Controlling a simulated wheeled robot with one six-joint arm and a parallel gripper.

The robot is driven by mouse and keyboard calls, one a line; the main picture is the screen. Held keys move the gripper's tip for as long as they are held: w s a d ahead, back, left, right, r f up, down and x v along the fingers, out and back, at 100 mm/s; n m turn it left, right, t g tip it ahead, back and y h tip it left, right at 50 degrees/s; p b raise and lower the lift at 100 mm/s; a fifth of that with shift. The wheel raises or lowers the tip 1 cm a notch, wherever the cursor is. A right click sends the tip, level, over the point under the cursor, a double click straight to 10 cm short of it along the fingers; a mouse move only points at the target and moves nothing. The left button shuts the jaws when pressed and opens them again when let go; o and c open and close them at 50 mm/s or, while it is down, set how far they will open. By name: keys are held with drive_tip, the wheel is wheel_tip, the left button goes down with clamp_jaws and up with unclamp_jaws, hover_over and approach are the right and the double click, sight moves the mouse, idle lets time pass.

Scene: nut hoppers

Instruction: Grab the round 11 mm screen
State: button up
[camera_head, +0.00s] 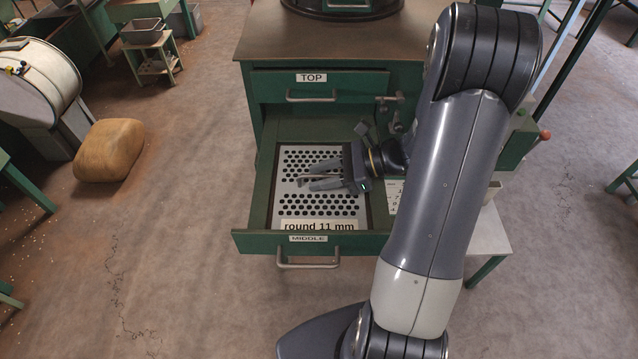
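The round 11 mm screen (318,204) is a grey plate with rows of dark round holes. It lies flat in the open middle drawer (262,200), with a white label "round 11 mm" along its front edge. My gripper (308,178) is over the middle of the screen, reaching in from the right with its fingers pointing left. The two fingers are apart, with a gap between them. A thin pale strip shows between the fingers; I cannot tell what it is or whether the fingers touch the plate. The gripper hides part of the hole pattern.
The shut top drawer (320,86) is just behind the open one, in a green cabinet with a brown top (290,40). Another labelled item (394,194) is partly hidden by my arm at right. A tan sack (108,150) lies on the floor at left. The floor left of the drawer is mostly clear.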

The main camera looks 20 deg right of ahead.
drive_tip(key=shift+a+f, duration=0.2)
drive_tip(key=shift+a, duration=0.1)
clamp_jaws()
drive_tip(key=shift+w, duration=0.1)
idle(0.4)
